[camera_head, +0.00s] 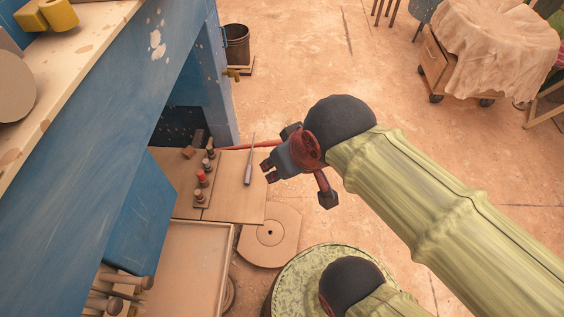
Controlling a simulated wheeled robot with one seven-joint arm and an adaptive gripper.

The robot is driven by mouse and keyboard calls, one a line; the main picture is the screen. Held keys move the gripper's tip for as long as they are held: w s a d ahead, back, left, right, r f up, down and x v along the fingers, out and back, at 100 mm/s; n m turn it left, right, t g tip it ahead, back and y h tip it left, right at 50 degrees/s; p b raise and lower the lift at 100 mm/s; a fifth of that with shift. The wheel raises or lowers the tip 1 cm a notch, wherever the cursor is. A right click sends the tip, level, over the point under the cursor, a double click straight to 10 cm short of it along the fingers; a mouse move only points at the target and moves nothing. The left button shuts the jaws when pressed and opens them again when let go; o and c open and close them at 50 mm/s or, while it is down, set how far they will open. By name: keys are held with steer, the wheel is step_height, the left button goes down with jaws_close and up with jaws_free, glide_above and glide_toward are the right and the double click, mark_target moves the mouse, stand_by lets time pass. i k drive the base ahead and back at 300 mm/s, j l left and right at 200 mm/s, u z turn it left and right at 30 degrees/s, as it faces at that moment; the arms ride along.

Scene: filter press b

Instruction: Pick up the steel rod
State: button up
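A thin grey steel rod (248,172), thicker at its near end, lies on a tan board at the middle of the view. It looks like a slim tool with a handle. My gripper (266,172) is just to the right of it, with its fingers pointing left. The two fingertips show a gap, and nothing shows between them. I see space between the fingertips and the rod in the picture; the height between them is hard to tell.
The tan board (228,205) carries several small bottle-like items (202,180) left of the rod. A red bar (250,147) passes behind the rod. A blue bench (110,110) stands at left. A round disc (269,238) and a green-topped drum (300,275) are nearer.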

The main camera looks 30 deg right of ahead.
mark_target(248, 178)
steer(key=l, duration=0.25)
steer(key=i+l+z, duration=0.1)
steer(key=l, duration=0.4)
steer(key=i+l, duration=0.1)
steer(key=l, duration=0.45)
steer(key=i+l+z, duration=0.1)
steer(key=i+l, duration=0.1)
steer(key=i, duration=0.05)
